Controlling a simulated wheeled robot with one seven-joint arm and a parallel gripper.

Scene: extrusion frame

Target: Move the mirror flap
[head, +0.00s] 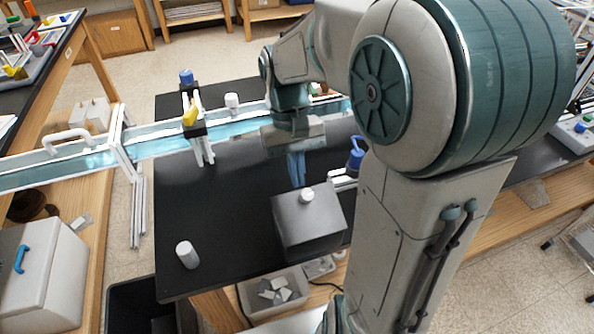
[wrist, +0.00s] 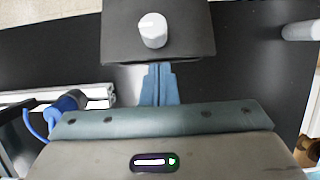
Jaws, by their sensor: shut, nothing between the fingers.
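I cannot tell for certain which thing is the mirror flap. An upright white and black mount with a yellow part and a blue cap (head: 195,125) stands at the pale blue channel, left of my gripper. My gripper (head: 297,172) hangs over the black table, with its blue fingers together and nothing between them. The fingers also show in the wrist view (wrist: 160,84). A grey box (head: 300,236) with a white cylinder (head: 307,196) on top is close to the fingertips. The box (wrist: 185,40) and cylinder (wrist: 153,30) also show in the wrist view.
A blue part (head: 355,158) on a white extrusion (head: 343,181) is right of my gripper. My arm hides the right side.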

